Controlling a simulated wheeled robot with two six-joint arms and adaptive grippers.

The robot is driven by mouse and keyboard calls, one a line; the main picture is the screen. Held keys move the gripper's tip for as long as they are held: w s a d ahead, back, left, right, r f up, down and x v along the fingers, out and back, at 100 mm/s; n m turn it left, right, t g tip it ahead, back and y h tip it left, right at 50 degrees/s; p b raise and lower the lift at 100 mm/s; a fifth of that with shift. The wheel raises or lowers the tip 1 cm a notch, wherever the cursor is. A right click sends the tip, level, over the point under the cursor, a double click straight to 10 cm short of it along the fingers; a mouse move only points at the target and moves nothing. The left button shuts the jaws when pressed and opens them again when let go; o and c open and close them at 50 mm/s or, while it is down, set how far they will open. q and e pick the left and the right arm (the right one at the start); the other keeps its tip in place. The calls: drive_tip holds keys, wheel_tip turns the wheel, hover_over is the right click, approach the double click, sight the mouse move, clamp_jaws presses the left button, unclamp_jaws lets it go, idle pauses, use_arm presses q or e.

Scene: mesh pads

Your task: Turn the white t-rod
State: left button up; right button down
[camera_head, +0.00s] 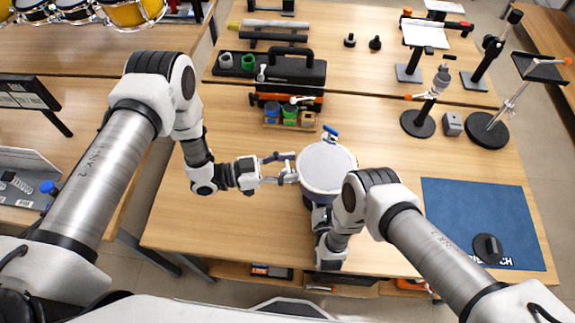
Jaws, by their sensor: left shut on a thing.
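A round drum with a pale mesh pad (326,167) stands on the wooden table in the middle of the head view. My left gripper (288,174) reaches in from the left and is shut at the drum's left rim. The thing between its fingers is small and pale, and looks like the white t-rod (290,168); the fingers mostly hide it. A blue t-rod (330,132) sticks up at the drum's far rim. My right gripper (321,217) is by the drum's near side, partly covered by my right arm, and its fingers are not clear.
A blue mat (480,215) with a black round object (488,248) lies at the right. A black tool tray (270,68) and a small box of coloured containers (290,115) are behind the drum. Stands with round bases (418,124) are at the back right. The table left of the drum is clear.

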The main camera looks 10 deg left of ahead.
use_arm(q)
drive_tip(key=shift+m+g, duration=0.3)
drive_tip(key=shift+g, duration=0.2)
drive_tip(key=shift+d+m+g, duration=0.1)
drive_tip(key=shift+m+g, duration=1.15)
drive_tip(key=shift+g, duration=0.7)
drive_tip(key=shift+m+g, duration=1.25)
drive_tip(key=shift+g, duration=0.7)
drive_tip(key=o, duration=1.2)
drive_tip(key=v, duration=1.2)
drive_tip(key=shift+f, duration=0.15)
